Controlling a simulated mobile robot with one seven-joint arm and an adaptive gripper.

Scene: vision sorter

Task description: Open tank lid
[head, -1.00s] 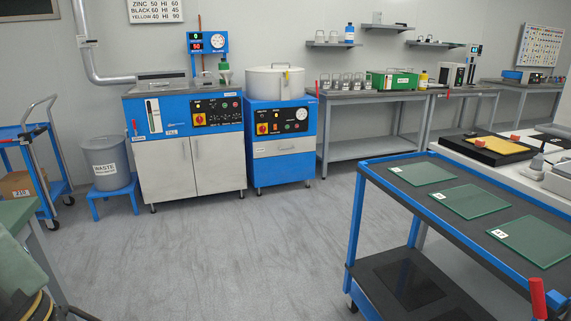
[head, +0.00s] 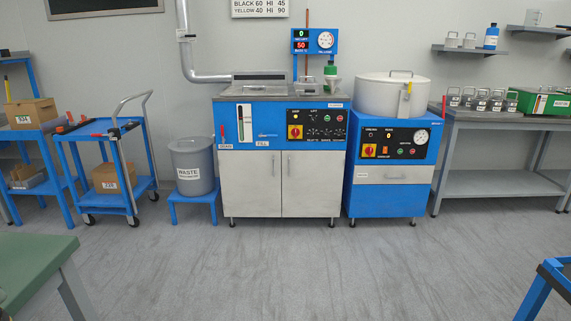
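A blue and steel tank cabinet (head: 281,160) stands against the back wall near the middle of the head view. Its front carries a control panel (head: 316,128), a level gauge and labels including "FILL". A flat grey lid (head: 262,90) appears to lie level on its top, seemingly shut; the detail is small. To its right is a blue unit (head: 386,160) with a round white vessel (head: 392,98). The vessel's top has a handle and looks shut. I cannot tell for certain which cover the task means. My gripper is not in view.
A grey waste bin (head: 194,168) stands on a blue stand left of the cabinet. A blue cart (head: 128,185) is farther left. A green-topped table (head: 35,262) is at near left, a blue frame corner (head: 556,275) at near right. The floor (head: 290,265) between is clear.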

